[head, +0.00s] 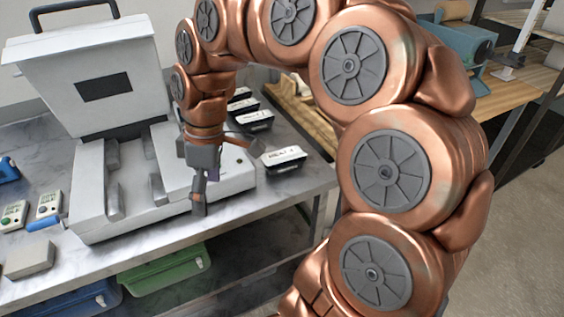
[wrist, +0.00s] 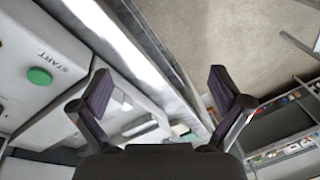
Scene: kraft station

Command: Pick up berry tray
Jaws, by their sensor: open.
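I cannot pick out a berry tray for certain. Several black trays with white labelled tops stand in a row along the right part of the bench in the head view; the nearest labelled tray (head: 285,157) lies near the bench edge, and another tray (head: 255,120) is behind it. Their contents are too small to tell. My gripper (head: 199,195) points down in front of the white machine, left of the nearest tray and apart from it. In the wrist view my gripper (wrist: 160,98) has its two fingers spread, with nothing held between them.
A large white machine (head: 110,70) with a raised lid fills the bench's left. Its green START button (wrist: 40,76) shows in the wrist view. A green bin (head: 165,272) and a blue bin (head: 85,300) sit below. Floor (head: 520,210) is clear at right.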

